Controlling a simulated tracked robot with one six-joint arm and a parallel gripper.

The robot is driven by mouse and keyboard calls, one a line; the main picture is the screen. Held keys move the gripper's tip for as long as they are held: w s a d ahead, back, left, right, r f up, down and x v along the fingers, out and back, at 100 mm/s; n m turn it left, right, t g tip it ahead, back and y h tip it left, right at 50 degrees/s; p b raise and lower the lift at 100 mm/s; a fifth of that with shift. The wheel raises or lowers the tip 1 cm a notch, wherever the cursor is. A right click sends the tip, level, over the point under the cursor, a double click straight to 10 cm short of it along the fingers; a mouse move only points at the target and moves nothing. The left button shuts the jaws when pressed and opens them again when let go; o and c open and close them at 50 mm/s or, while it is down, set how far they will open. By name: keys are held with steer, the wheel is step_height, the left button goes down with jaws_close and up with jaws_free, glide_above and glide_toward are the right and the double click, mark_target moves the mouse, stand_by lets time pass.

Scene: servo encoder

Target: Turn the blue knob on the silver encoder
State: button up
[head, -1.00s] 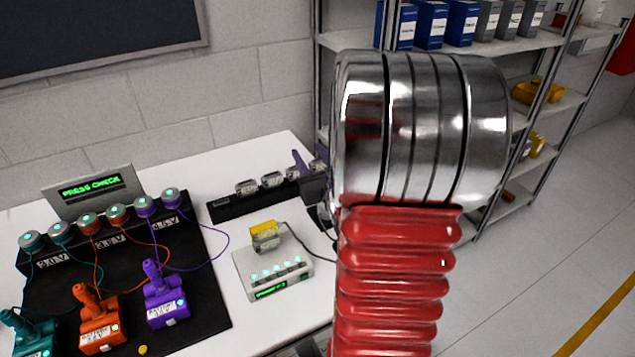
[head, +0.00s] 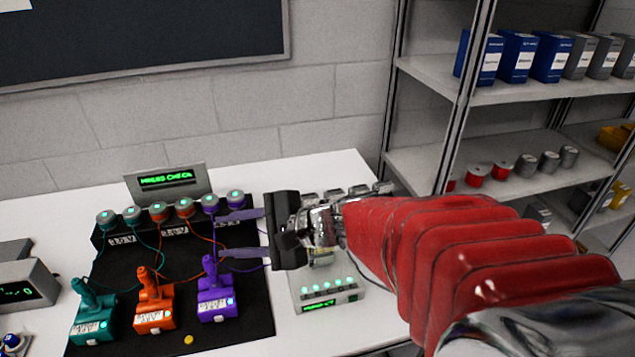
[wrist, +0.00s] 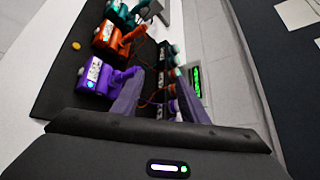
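A small silver part with a blue top (head: 12,342) sits at the lower left edge of the head view, partly cut off. It may be the silver encoder with its blue knob, but it is too small to be sure. My gripper (head: 220,234) is open, its two purple fingers apart and pointing left over the black mat. It is well to the right of that part. In the wrist view my gripper (wrist: 160,78) shows nothing held between its fingers. The encoder does not clearly show in the wrist view.
Teal (head: 92,316), orange (head: 153,303) and purple (head: 216,293) devices stand on the black mat (head: 245,322), with cabled round units behind. A grey box with a green display (head: 25,287) stands at the left. A white box (head: 328,297) lies below my wrist.

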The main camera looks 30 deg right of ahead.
steer(key=s+a+f+n+g+h, duration=0.3)
steer(key=s+a+n+g, duration=0.15)
steer(key=s+n, duration=0.6)
steer(key=s+d+r+n+h, duration=0.2)
steer(key=s+d+n+h, duration=0.1)
steer(key=d+n+h, duration=0.3)
steer(key=shift+s+d+n, duration=0.3)
steer(key=shift+d+n, duration=0.15)
steer(key=shift+d, duration=0.15)
steer(key=shift+r, duration=0.1)
